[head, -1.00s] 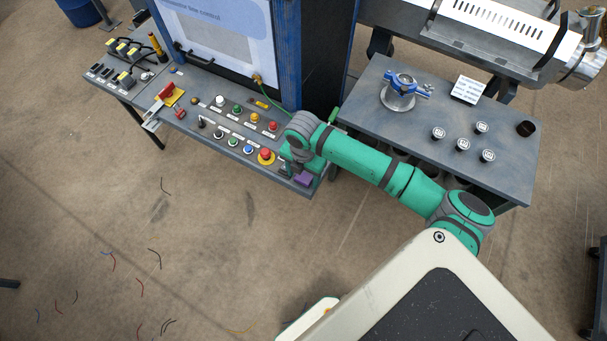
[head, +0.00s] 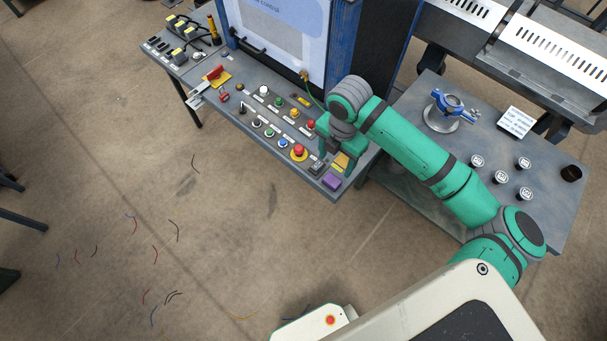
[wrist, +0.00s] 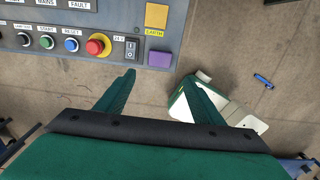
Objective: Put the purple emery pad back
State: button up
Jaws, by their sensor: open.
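The purple emery pad (head: 332,181) lies at the front right corner of the control panel (head: 262,112). In the wrist view the purple pad (wrist: 161,54) lies flat at the panel's edge, just below a label reading EARTH. My gripper (wrist: 158,76) is open, and its two green fingers point toward the pad with nothing between them. The pad shows just beyond the fingertips, apart from them. In the head view my gripper (head: 326,158) is above the panel corner, and its fingers are partly hidden.
A yellow square (wrist: 156,16) lies behind the purple pad. A black rocker switch (wrist: 132,48) and a red emergency button (wrist: 98,44) are to its left. To the right stands a grey table (head: 425,180) with a blue clamp (head: 447,103) and several small round pieces.

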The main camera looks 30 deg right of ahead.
jog(key=w+a+r+m+t+y, duration=0.1)
jog(key=w+a+r+t+y, duration=0.2)
jog(key=w+a, duration=0.65)
jog(key=w+a+r+m+t+y, duration=0.1)
jog(key=w+a+r+t+y, duration=0.15)
jog(key=w+a, duration=0.75)
jog(key=a+r+m+t+y, duration=0.2)
jog(key=a+r+m+t, duration=0.25)
jog(key=a, duration=0.45)
jog(key=a+r+m+t+y, duration=0.1)
jog(key=a+r+m+t, duration=0.35)
jog(key=a, duration=0.55)
jog(key=s+d+f+m+t+h, duration=0.15)
jog(key=s+f+m+h, duration=0.25)
jog(key=s+f+m, duration=0.45)
jog(key=s+d+f+m+h, duration=0.2)
jog(key=s+f+m+h, duration=0.25)
jog(key=s, duration=0.65)
jog(key=s+d, duration=0.4)
jog(key=s, duration=0.7)
jog(key=s+d+n, duration=0.1)
jog(key=s+d, duration=0.2)
jog(key=s, duration=0.8)
jog(key=shift+d+f+n+g, duration=0.3)
jog(key=shift+d+f, duration=0.1)
jog(key=shift+f, duration=0.05)
